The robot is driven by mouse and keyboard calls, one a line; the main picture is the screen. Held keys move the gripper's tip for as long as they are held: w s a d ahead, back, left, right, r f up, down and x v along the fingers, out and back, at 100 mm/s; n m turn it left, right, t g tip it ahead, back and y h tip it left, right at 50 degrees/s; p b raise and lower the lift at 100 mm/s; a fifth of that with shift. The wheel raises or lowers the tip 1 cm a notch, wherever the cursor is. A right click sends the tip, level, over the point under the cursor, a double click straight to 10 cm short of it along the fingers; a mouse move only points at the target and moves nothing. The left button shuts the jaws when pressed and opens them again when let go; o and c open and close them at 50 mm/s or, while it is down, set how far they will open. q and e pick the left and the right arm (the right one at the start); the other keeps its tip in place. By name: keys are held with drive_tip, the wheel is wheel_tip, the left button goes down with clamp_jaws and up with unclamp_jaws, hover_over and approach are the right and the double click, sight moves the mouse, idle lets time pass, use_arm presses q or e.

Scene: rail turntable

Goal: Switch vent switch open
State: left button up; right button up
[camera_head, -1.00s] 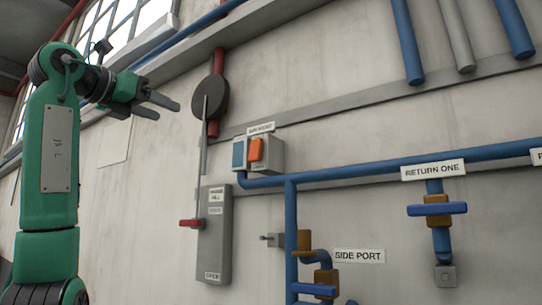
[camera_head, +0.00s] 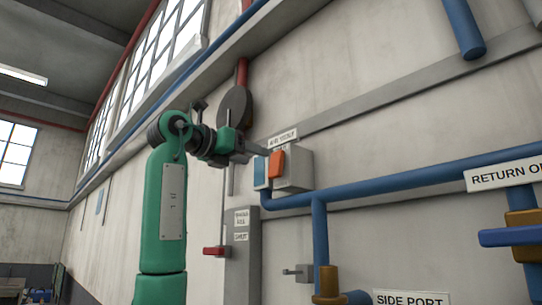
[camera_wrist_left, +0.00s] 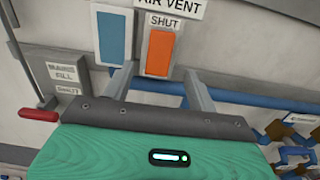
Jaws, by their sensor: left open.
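The vent switch is a grey wall box (camera_head: 294,170) with an orange rocker (camera_head: 276,164) and a blue plate on its left. In the left wrist view a sign above it reads "AIR VENT", and a "SHUT" label sits over the orange rocker (camera_wrist_left: 158,52). My left gripper (camera_head: 262,149) is at the upper left of the box in the head view. In the left wrist view the open fingers of my left gripper (camera_wrist_left: 160,84) point at the switch, one on each side of the rocker's lower end. Contact cannot be told. My right gripper is not in view.
A grey panel (camera_head: 243,262) with a red handle (camera_head: 215,252) is below left of the switch. A blue pipe (camera_head: 400,178) runs right from under the box. A dark round disc (camera_head: 235,108) on a red pipe is above left.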

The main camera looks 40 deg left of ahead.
sight(274, 163)
use_arm(q)
drive_tip(key=w, duration=0.1)
drive_tip(key=w+p, duration=0.1)
drive_tip(key=w, duration=0.3)
drive_tip(key=shift+w+d+r+p, duration=0.1)
drive_tip(key=shift+w+d+p, duration=0.15)
drive_tip(key=shift+p, duration=0.15)
drive_tip(key=shift+w, duration=0.55)
drive_tip(key=shift+w+p, duration=0.2)
drive_tip(key=shift+p, duration=0.1)
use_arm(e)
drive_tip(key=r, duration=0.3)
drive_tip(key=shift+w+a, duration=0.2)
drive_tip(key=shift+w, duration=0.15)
